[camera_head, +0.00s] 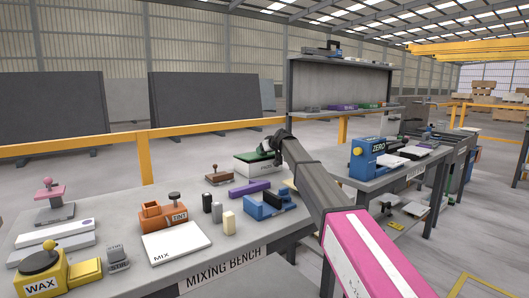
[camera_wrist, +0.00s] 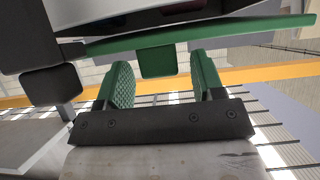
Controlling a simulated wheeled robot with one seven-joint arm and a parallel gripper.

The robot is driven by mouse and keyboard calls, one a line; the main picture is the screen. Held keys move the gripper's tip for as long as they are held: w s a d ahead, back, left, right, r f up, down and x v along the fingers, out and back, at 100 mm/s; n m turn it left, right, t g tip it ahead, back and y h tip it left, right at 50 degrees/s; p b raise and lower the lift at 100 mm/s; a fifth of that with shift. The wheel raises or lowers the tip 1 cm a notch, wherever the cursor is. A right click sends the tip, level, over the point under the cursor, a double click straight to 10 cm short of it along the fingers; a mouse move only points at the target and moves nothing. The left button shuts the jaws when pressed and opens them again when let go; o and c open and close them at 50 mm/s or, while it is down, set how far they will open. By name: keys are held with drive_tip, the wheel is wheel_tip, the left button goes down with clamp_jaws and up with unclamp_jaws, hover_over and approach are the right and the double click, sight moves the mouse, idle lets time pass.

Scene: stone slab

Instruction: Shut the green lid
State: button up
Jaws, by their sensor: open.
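The green lid (camera_head: 252,156) is on a white box (camera_head: 258,168) towards the far side of the mixing bench. My gripper (camera_head: 271,147) is at the lid's far right part and hides some of it. In the wrist view the lid (camera_wrist: 235,32) is a long green edge across the top, with a green tab (camera_wrist: 158,64). The two green-padded fingers of my gripper (camera_wrist: 160,76) are apart, one on each side of the tab in the picture. I cannot tell whether they touch it. The lid's exact angle is unclear.
A purple block (camera_head: 249,188), a blue holder (camera_head: 268,203) and a brown stamp (camera_head: 217,177) stand near the box. The orange TINT device (camera_head: 170,213) and white MIX plate (camera_head: 177,242) are further left. A yellow rail (camera_head: 200,131) runs behind the bench.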

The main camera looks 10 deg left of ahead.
drive_tip(key=v, duration=1)
drive_tip(key=shift+s+d, duration=0.2)
drive_tip(key=shift+w+a+r, duration=0.1)
drive_tip(key=shift+a, duration=0.05)
drive_tip(key=c, duration=0.7)
drive_tip(key=shift+w+a+r+g, duration=0.2)
drive_tip(key=shift+w+a+g, duration=0.1)
clamp_jaws()
drive_tip(key=w+a+r+g+h, duration=0.2)
drive_tip(key=r+g+h, duration=0.1)
drive_tip(key=r, duration=0.2)
drive_tip(key=w+a+r+g+h, duration=0.2)
drive_tip(key=a+r+h, duration=0.1)
drive_tip(key=r+h, duration=0.15)
drive_tip(key=shift+y, duration=0.35)
drive_tip(key=x, duration=0.8)
drive_tip(key=s+d+x, duration=0.1)
drive_tip(key=x, duration=0.4)
drive_tip(key=shift+f, duration=0.25)
